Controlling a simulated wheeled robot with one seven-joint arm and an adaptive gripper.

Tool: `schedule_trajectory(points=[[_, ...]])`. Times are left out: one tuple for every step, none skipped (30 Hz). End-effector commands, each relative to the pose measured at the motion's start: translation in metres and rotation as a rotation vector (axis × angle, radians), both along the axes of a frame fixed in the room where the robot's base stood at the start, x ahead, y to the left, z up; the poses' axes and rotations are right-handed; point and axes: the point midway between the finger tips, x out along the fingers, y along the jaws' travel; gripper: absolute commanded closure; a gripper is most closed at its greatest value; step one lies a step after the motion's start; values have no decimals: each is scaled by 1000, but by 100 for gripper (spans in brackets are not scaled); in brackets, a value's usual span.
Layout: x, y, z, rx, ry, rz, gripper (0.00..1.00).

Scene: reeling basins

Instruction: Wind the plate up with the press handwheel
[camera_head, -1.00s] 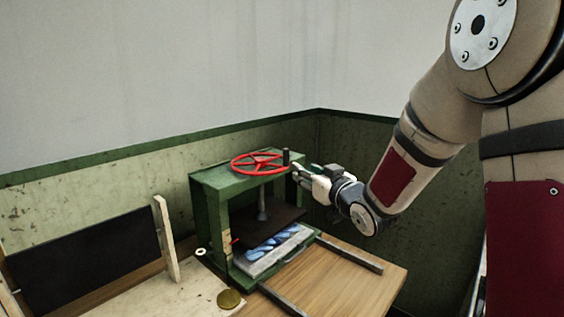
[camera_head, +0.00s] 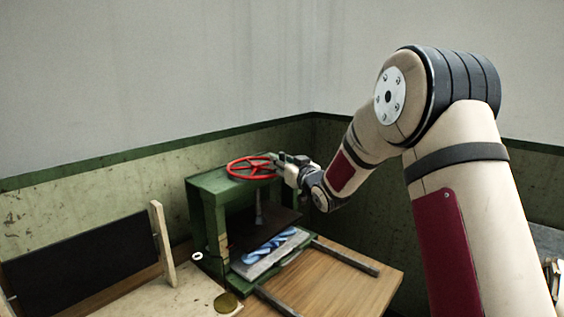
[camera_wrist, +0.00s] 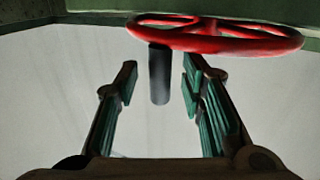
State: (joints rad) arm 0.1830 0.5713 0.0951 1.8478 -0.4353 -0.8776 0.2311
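The red handwheel (camera_head: 254,167) lies flat on top of the green press (camera_head: 206,212); it also shows in the wrist view (camera_wrist: 220,44). Its dark upright handle (camera_wrist: 158,78) stands between the fingers of my gripper (camera_wrist: 160,70), with gaps on both sides. My gripper (camera_head: 284,161) is open at the right side of the wheel, and the handle is mostly hidden behind it in the head view. The dark plate (camera_head: 246,236) hangs below the screw (camera_head: 259,210), above a pale tray (camera_head: 246,271) with blue pieces.
A wooden table (camera_head: 330,288) with two dark rails (camera_head: 345,258) extends in front of the press. A dark panel (camera_head: 85,264) with a wooden post (camera_head: 162,243) stands at left. A brass disc (camera_head: 227,302) lies near the front. Walls rise behind.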

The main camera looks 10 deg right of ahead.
Motion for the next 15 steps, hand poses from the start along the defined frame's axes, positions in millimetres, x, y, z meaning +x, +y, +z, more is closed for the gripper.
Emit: schedule_trajectory(points=[[4, 1, 0, 0, 0, 1, 64], [6, 2, 0, 0, 0, 0, 64], [8, 2, 0, 0, 0, 0, 64], [9, 2, 0, 0, 0, 0, 64], [9, 2, 0, 0, 0, 0, 64], [10, 3, 0, 0, 1, 0, 64], [10, 3, 0, 1, 1, 0, 64], [10, 3, 0, 1, 1, 0, 64], [10, 3, 0, 1, 1, 0, 64], [10, 3, 0, 1, 1, 0, 64], [10, 3, 0, 1, 1, 0, 64], [10, 3, 0, 1, 1, 0, 64], [10, 3, 0, 0, 1, 0, 64], [10, 2, 0, 0, 1, 0, 70], [10, 2, 0, 0, 1, 0, 80]])
